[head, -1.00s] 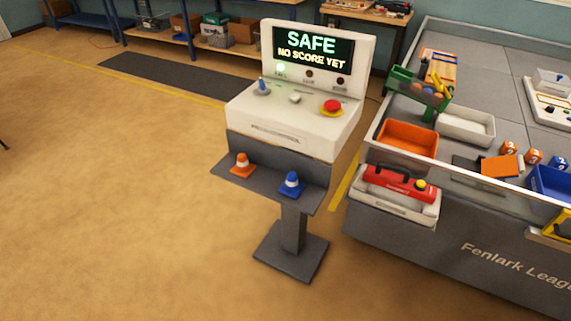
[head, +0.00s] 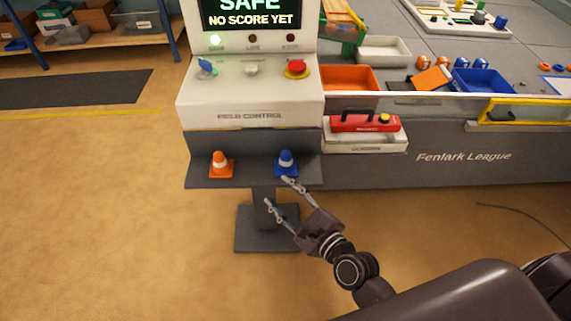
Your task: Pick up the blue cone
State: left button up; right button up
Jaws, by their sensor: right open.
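The blue cone (head: 286,163) has a white band and stands upright on the right part of the grey shelf (head: 253,178) of the field control stand. An orange cone (head: 220,165) with a white band stands on the same shelf to its left. My right gripper (head: 279,191) is open and empty, in front of and below the blue cone in the picture. One fingertip shows close to the cone's base; I cannot tell whether it touches. My left gripper is not in view.
The white control panel (head: 252,97) rises behind the shelf. A red device (head: 365,122) sits on a white ledge to the right, beside the grey field table (head: 460,142) with its trays.

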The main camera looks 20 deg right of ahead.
aim_at(288, 157)
jog(key=w+d+r+m+t+h, duration=0.3)
jog(key=d+r+m, duration=0.15)
jog(key=m, duration=0.45)
jog(key=shift+m, duration=0.3)
jog(key=w, duration=0.2)
jog(key=w+p, duration=0.1)
jog(key=w, duration=0.1)
jog(key=w+f, duration=0.1)
jog(key=w, duration=0.2)
jog(key=shift+a, duration=0.2)
jog(key=shift+c, duration=0.5)
jog(key=c, duration=1)
grip_shut()
jog(key=shift+p, duration=0.3)
